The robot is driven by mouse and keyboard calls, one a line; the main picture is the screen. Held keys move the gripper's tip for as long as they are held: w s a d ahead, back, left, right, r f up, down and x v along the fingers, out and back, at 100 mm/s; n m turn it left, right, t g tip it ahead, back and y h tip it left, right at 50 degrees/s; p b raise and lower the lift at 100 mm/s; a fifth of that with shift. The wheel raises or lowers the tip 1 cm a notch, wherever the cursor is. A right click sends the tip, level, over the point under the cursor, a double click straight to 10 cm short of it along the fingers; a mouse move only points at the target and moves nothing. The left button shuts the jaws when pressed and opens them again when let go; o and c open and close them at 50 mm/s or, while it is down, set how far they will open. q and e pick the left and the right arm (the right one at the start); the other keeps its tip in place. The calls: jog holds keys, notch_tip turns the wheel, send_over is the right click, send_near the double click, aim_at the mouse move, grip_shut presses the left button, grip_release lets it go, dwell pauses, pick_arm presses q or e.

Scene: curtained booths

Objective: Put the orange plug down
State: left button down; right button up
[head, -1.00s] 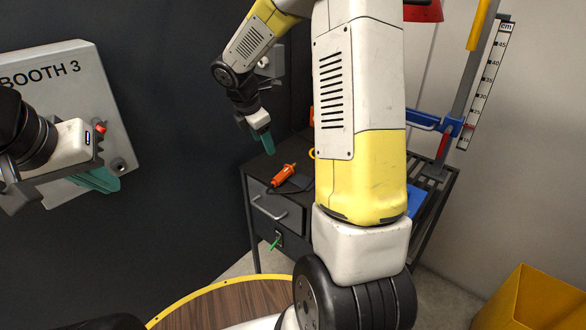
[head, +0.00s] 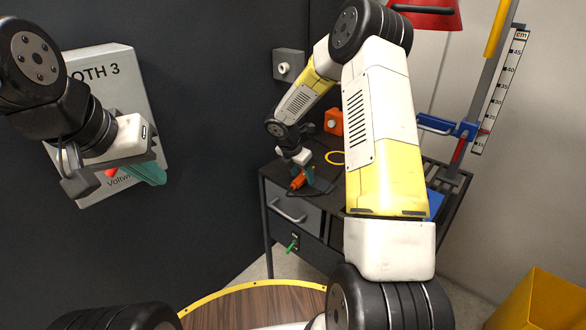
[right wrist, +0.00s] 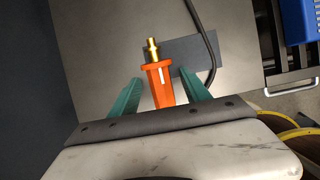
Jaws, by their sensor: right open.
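The orange plug (head: 298,180) lies on top of the dark cabinet (head: 335,179), near its front left corner. It also shows in the right wrist view (right wrist: 161,85), with its brass tip pointing away from me. My right gripper (head: 309,174) is down at the plug. In the right wrist view its teal fingers (right wrist: 158,97) stand apart, one on each side of the plug, with gaps visible. My left gripper (head: 150,173) hangs in front of the grey BOOTH 3 panel, far from the plug; its fingers overlap in the picture.
A dark cable (right wrist: 208,45) and a grey flat patch (right wrist: 195,55) lie by the plug. An orange box (head: 333,121) and a yellow ring (head: 336,157) are further back on the cabinet. A yellow bin (head: 540,300) stands at lower right. My right arm hides part of the cabinet.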

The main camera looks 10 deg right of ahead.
jog(key=shift+f, duration=0.1)
grip_shut()
jog(key=shift+w, duration=0.1)
dwell(0.3)
